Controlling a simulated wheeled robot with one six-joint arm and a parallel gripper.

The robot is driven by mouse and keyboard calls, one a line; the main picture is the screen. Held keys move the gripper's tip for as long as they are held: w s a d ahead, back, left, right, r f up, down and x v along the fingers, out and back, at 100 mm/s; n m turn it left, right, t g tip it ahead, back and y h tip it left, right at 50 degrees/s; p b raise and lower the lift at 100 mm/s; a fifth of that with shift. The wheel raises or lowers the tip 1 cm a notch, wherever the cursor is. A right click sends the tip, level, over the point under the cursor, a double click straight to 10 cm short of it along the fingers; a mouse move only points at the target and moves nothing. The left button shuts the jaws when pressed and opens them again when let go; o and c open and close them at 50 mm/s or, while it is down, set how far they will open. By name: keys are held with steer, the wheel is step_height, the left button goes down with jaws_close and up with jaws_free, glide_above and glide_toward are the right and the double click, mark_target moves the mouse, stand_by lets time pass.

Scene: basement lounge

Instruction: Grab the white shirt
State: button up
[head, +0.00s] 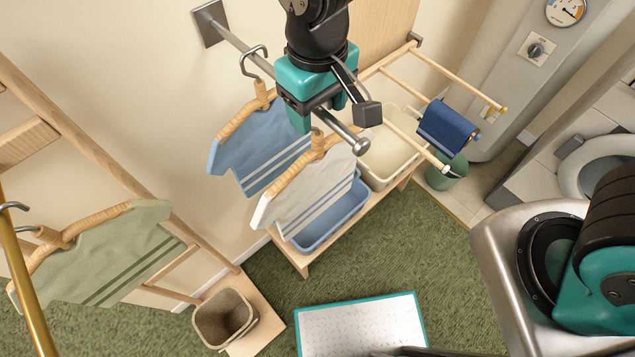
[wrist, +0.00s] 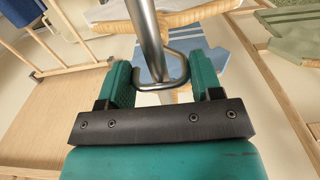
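The white shirt (head: 305,192), with grey stripes, hangs on a wooden hanger (head: 318,145) near the free end of a metal rail (head: 238,45). In the wrist view, pale cloth and a wooden hanger show at the top. My gripper (head: 318,112) is over the rail near this hanger and hides its hook in the head view. In the wrist view my gripper (wrist: 160,80) has its teal fingers apart, with a metal hook (wrist: 160,84) and the rail (wrist: 146,35) between them. I see no clear grip on the hook.
A blue shirt (head: 262,140) hangs closer to the wall on the same rail. A green shirt (head: 105,255) hangs at left. A wooden rack (head: 455,80) holds a navy towel (head: 446,130). A blue basin (head: 330,225) sits below the shirts.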

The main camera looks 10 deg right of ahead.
steer(key=c, duration=0.4)
steer(key=shift+c, duration=0.2)
steer(key=shift+r, duration=0.25)
